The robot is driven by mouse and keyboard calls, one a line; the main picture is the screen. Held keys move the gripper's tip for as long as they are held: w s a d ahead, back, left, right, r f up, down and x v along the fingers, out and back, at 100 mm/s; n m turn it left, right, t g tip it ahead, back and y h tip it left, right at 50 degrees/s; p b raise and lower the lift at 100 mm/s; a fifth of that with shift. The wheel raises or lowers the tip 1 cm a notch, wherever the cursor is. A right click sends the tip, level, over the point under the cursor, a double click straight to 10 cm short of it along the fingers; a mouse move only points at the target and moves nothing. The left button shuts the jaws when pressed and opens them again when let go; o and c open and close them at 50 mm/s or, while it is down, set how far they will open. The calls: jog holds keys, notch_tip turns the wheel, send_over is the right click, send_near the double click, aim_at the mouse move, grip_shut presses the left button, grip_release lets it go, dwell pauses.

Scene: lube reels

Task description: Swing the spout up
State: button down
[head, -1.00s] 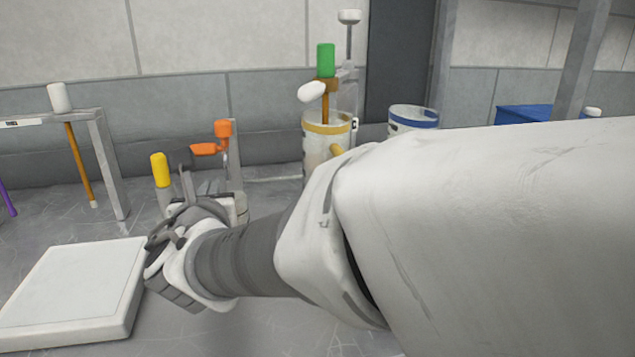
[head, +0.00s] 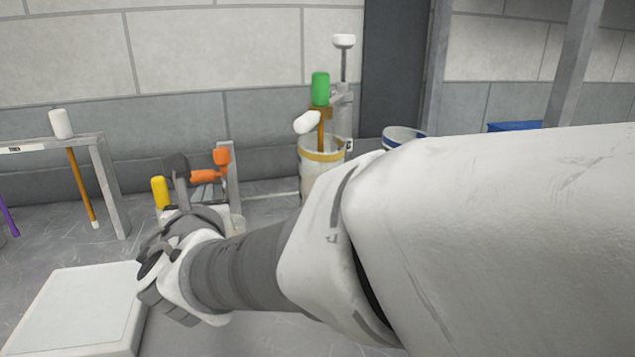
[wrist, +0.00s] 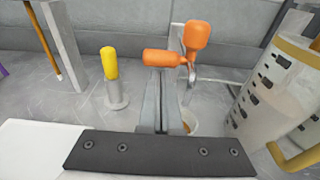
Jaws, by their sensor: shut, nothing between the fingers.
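An orange horizontal grip (head: 206,176) joins an upright orange knob (head: 222,157) on a thin metal stem; which part is the spout I cannot tell. In the wrist view the orange grip (wrist: 165,57) lies level, left of the knob (wrist: 198,36), with a curved metal pipe (wrist: 190,80) below the knob. My gripper (head: 177,165) is shut and empty, its fingers just left of the grip in the head view. In the wrist view the shut fingertips (wrist: 158,76) are just below and in front of the grip; whether they touch it I cannot tell.
A yellow-topped post (wrist: 110,65) stands to the left. A yellow-banded drum (head: 318,158) with a green knob (head: 320,88) stands to the right. A white flat box (head: 75,305) is at front left. A grey frame (head: 100,165) stands behind it.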

jog(key=shift+r, duration=0.15)
jog(key=shift+r+g+p, duration=0.2)
jog(key=shift+g+p, duration=0.1)
jog(key=shift+p, duration=0.65)
